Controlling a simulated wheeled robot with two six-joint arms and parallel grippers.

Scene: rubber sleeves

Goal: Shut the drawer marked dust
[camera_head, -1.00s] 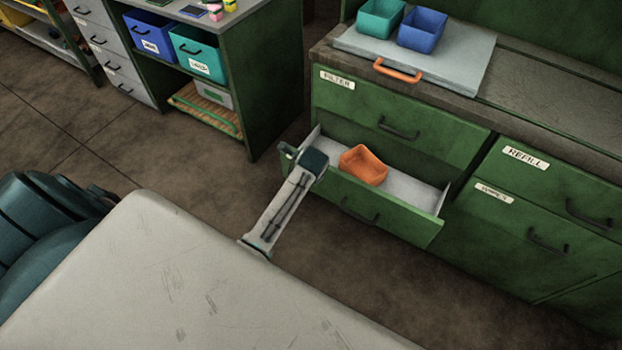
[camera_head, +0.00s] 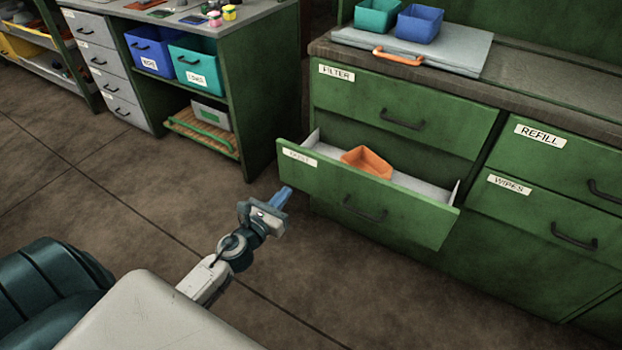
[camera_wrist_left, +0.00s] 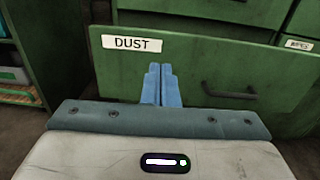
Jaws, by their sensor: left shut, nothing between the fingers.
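The dust drawer (camera_head: 410,216) is a green drawer pulled out below the filter drawer (camera_head: 360,105). Its front carries a white label, readable as DUST in the left wrist view (camera_wrist_left: 132,44), and a dark handle (camera_head: 364,210). An orange open box (camera_head: 366,162) lies inside it. My left gripper (camera_head: 283,197) has its blue fingers together and empty, pointing at the drawer front near its left end. In the left wrist view the fingers (camera_wrist_left: 161,88) sit below and right of the label. Whether they touch the front I cannot tell. My right gripper is not in view.
The refill drawer (camera_head: 545,160) and wipes drawer (camera_head: 540,215) are at the right, both closed. A grey board (camera_head: 450,52) with an orange handle and two bins lies on the counter. A green shelf unit (camera_head: 262,100) stands left. The floor between is clear.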

